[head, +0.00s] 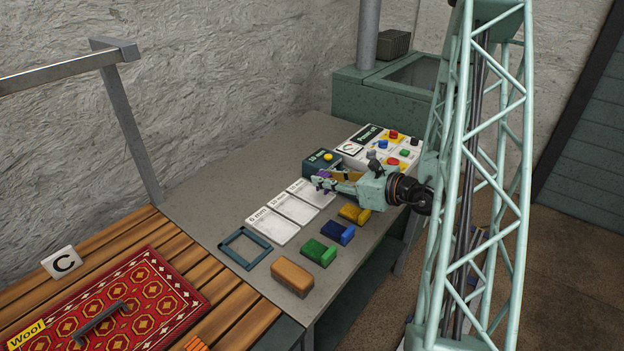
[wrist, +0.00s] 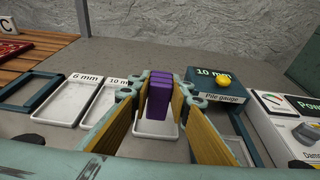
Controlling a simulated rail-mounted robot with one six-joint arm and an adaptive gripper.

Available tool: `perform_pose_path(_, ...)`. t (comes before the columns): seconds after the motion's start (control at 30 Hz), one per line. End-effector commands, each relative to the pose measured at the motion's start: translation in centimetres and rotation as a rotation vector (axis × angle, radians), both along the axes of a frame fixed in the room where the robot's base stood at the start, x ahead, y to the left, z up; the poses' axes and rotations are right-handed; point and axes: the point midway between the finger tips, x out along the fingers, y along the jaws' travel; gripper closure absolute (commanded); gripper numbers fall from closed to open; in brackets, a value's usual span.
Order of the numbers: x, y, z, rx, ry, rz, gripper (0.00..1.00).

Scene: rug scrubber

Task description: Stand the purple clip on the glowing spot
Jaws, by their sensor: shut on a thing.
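The purple clip (wrist: 159,95) is between the two yellow-lined fingers of my gripper (wrist: 158,108) in the wrist view. My gripper is shut on it, and the clip looks upright there. In the head view my gripper (head: 330,183) is over the grey bench near the far white tray, and bits of the purple clip (head: 321,182) show at its fingertips. The third white tray (wrist: 155,128) shows behind and below the clip. I cannot tell the gap between the clip and the tray. No glowing spot can be made out in either view.
The pile gauge box (head: 323,161) stands close beyond my gripper, with a button panel (head: 380,142) to its right. Orange (head: 291,276), green (head: 318,252), blue (head: 338,232) and yellow (head: 355,213) blocks line the front edge. An empty dark frame (head: 262,259) lies left.

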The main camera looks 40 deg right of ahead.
Motion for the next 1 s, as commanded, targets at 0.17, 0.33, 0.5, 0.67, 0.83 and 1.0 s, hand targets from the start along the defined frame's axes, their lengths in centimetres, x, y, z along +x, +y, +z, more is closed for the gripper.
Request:
perform_pose_path(0.17,0.5,0.4,0.1,-0.001,0.001,0.001,0.9)
perform_pose_path(0.33,1.6,1.5,0.4,-0.003,0.003,0.003,0.9)
perform_pose_path(0.5,3.3,3.3,0.9,-0.007,0.005,0.004,0.9)
perform_pose_path(0.67,5.2,5.3,1.4,-0.01,0.008,0.003,0.9)
perform_pose_path(0.83,7.0,7.6,2.0,-0.012,0.011,0.003,0.9)
perform_pose_path(1.0,8.7,10.0,2.6,-0.015,0.011,0.002,0.9)
